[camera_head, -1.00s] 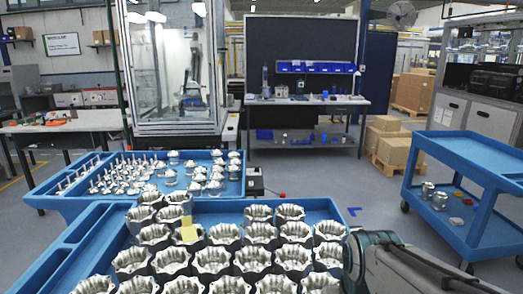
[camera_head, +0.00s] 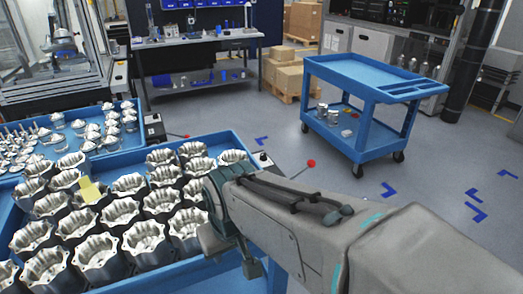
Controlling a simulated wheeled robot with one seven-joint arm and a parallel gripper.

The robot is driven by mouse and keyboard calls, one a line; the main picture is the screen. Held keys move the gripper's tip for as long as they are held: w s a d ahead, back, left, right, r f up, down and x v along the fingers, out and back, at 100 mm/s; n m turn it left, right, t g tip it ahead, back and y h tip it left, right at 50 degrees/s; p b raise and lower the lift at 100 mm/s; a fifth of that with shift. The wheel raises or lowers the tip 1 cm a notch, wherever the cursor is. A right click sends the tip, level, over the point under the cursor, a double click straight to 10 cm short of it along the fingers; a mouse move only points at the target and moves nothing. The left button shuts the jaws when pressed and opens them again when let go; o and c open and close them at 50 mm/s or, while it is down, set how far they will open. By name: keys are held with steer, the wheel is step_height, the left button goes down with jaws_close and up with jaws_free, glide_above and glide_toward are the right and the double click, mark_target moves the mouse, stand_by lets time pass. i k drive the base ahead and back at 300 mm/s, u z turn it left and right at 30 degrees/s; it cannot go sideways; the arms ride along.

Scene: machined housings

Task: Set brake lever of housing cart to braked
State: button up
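The housing cart (camera_head: 238,140) is a blue tray cart at lower left, filled with rows of open silver machined housings (camera_head: 143,236). Just beyond its right corner, a small dark box with a pale knob (camera_head: 263,156) shows. Beside it a thin lever with a red ball end (camera_head: 311,163) slants up to the right.
A second blue cart (camera_head: 128,104) with small metal parts stands behind, with its own red-tipped lever (camera_head: 186,136). A blue two-shelf trolley (camera_head: 365,72) stands at upper right. Grey floor (camera_head: 430,165) with blue marks is open on the right.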

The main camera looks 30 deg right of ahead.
mark_target(312, 163)
steer(key=u, duration=1.35)
steer(key=k, duration=1.05)
steer(key=z, duration=2)
steer(key=i, duration=1.15)
steer(key=u, duration=0.45)
